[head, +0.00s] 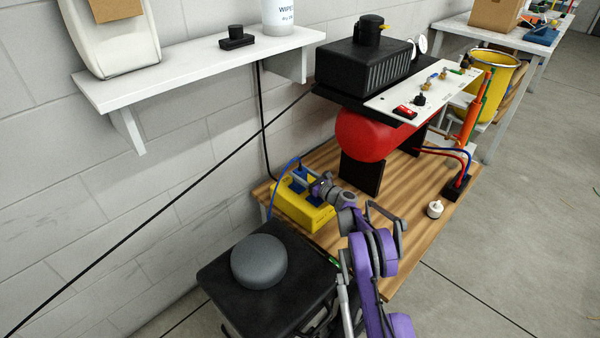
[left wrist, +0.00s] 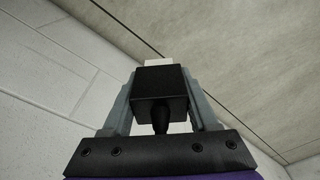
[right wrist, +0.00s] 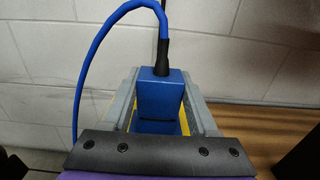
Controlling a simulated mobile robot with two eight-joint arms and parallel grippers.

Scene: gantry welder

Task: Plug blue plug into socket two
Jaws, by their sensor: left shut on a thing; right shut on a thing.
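The blue plug (right wrist: 160,98) is between the fingers of my right gripper (right wrist: 162,112), which is shut on it. Its blue cable arches up and left from a black sleeve. In the head view the plug (head: 300,173) is at the yellow socket box (head: 290,209), with my right gripper (head: 311,180) beside it. Blue parts show on the box top; socket numbers are unreadable. I cannot tell whether the plug is seated. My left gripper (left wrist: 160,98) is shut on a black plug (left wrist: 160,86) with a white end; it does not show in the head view.
The box stands on a wooden bench (head: 400,195) against the block wall. A red tank (head: 368,135) stands behind it. A black stool (head: 222,283) with a grey round object (head: 259,261) is in front. A white shelf (head: 190,68) hangs above.

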